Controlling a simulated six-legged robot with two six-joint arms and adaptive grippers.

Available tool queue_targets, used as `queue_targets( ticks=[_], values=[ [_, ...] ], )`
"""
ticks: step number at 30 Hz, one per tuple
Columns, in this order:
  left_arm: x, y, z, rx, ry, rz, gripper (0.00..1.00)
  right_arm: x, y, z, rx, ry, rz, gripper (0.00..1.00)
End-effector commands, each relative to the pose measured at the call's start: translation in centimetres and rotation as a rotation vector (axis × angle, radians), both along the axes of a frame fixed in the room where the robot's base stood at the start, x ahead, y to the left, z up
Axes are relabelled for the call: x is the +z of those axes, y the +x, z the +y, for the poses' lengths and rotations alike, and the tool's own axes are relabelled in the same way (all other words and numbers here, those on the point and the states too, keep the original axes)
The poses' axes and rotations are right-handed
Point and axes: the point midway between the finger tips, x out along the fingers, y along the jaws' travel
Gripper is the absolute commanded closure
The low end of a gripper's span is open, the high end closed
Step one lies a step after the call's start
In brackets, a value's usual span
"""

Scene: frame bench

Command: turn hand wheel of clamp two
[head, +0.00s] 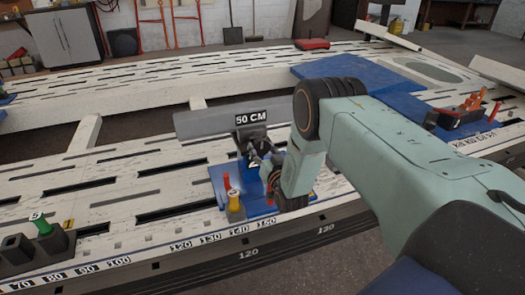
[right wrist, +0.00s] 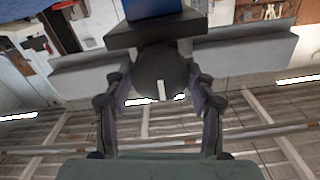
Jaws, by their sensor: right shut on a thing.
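Clamp two (head: 243,140) stands on a blue plate (head: 216,178) on the bench, with a "2" partly visible and a "50 CM" sign on top. My right gripper (head: 265,162) is at its near right side and hides part of it. In the right wrist view the hand wheel (right wrist: 160,72) is a dark round disc with a white mark low on its face. My right gripper's two fingers (right wrist: 161,88) stand on either side of the wheel and are shut on its rim. The wheel is hard to make out in the head view. My left gripper is not in view.
A red-topped peg (head: 227,182) and a yellow-and-green peg (head: 235,200) stand on the plate's left part. A green-topped peg (head: 40,224) stands at the bench's left front. A grey beam (head: 200,124) lies behind the clamp. Another clamp with an orange part (head: 467,108) is at right.

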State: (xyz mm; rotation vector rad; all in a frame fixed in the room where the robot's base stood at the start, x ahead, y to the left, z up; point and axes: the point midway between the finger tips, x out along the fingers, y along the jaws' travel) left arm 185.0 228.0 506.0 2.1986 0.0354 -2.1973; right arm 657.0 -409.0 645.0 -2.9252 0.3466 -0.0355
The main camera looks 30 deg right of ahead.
Motion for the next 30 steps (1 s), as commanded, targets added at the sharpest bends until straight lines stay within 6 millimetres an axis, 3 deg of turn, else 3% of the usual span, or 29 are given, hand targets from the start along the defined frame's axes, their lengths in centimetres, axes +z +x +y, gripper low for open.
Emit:
queue_targets(
  ticks=[8,30],
  values=[
    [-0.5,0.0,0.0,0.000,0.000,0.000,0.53,-0.1,0.0,0.0,0.000,0.172,-0.040,0.76],
    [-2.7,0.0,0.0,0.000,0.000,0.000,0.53,-0.1,0.0,0.1,0.002,0.854,-0.205,0.76]
  ],
)
